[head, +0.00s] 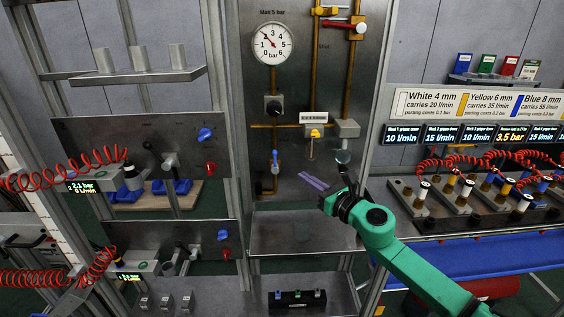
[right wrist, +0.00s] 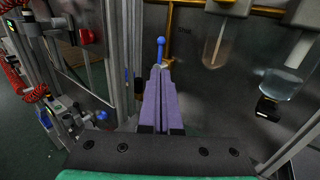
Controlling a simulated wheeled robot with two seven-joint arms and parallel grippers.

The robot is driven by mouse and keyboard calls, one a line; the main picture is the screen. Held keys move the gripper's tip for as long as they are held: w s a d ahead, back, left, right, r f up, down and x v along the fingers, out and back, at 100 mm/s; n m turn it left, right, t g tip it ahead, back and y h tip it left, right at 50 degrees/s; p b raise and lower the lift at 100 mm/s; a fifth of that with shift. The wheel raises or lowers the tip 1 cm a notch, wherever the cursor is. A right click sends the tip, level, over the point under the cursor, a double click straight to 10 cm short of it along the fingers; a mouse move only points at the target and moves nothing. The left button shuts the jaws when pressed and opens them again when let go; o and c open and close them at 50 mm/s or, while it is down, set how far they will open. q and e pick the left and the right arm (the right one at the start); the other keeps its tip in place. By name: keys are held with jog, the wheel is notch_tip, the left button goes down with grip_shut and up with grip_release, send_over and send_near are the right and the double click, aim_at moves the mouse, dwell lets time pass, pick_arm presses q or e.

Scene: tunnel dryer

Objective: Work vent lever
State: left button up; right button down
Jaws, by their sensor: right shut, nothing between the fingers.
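A small blue-handled lever (head: 275,160) stands upright on the pipework of the central metal panel. It also shows in the right wrist view (right wrist: 160,48), just beyond my fingertips. A red-handled lever (head: 345,25) lies roughly level on the pipes higher up. I cannot tell from labels which is the vent lever. My right gripper (head: 304,176) has purple fingers, closed together and empty, pointing left toward the panel, right of and slightly below the blue lever. In the right wrist view the fingers (right wrist: 159,75) line up with the blue lever; a gap or contact is hard to judge. My left gripper is out of view.
A round gauge (head: 272,43) reads low above the lever. A clear bowl (head: 312,150) hangs close above my gripper, with a grey-topped unit (head: 347,128) beside it. A metal shelf (head: 300,236) lies below. A valve bench (head: 460,215) stands at right.

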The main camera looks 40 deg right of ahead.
jog(key=p, duration=0.1)
send_near(275, 161)
jog(key=w+r, duration=0.1)
jog(key=w, duration=0.5)
jog(key=shift+w+d+f, duration=0.1)
jog(key=shift+w+d, duration=0.2)
jog(key=shift+w, duration=0.1)
